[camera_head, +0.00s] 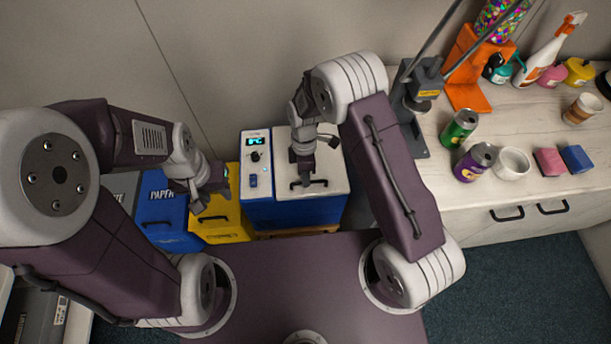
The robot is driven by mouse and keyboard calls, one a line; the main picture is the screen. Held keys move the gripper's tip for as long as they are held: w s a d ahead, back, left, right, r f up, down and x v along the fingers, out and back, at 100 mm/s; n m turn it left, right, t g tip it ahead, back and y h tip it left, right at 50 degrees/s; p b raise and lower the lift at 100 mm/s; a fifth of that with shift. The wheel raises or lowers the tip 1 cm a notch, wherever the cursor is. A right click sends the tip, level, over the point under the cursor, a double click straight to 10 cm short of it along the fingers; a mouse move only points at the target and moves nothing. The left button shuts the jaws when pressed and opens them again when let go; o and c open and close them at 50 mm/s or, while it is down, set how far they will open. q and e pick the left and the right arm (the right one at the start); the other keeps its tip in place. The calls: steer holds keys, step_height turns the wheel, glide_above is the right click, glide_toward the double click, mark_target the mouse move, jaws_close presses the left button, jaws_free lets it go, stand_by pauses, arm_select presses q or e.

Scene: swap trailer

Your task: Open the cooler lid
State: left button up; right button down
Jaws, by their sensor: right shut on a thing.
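The cooler (292,212) is a blue box with a white lid (325,166), standing at the middle of the view against the wall. A control panel (255,155) with a small lit display is on its left side. The lid looks closed, with a dark handle (309,184) near its front edge. My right gripper (305,178) points down over the lid and is shut on the handle. My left gripper (212,205) hangs over the yellow bin to the left of the cooler; I cannot tell whether its jaws are open.
A blue bin (160,205) and a yellow bin (228,220) stand left of the cooler. On the right, a counter (460,200) holds a green can (459,128), a purple can (474,162), a white bowl (513,162), a spray bottle (550,50) and an orange dispenser (466,70).

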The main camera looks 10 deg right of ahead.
stand_by(0.4)
steer(key=shift+w+r+p, duration=0.15)
steer(key=shift+r+p, duration=0.2)
steer(key=shift+r, duration=0.1)
steer(key=w+r+p, duration=0.7)
steer(key=w+r, duration=0.2)
steer(key=r, duration=0.3)
steer(key=shift+r, duration=0.15)
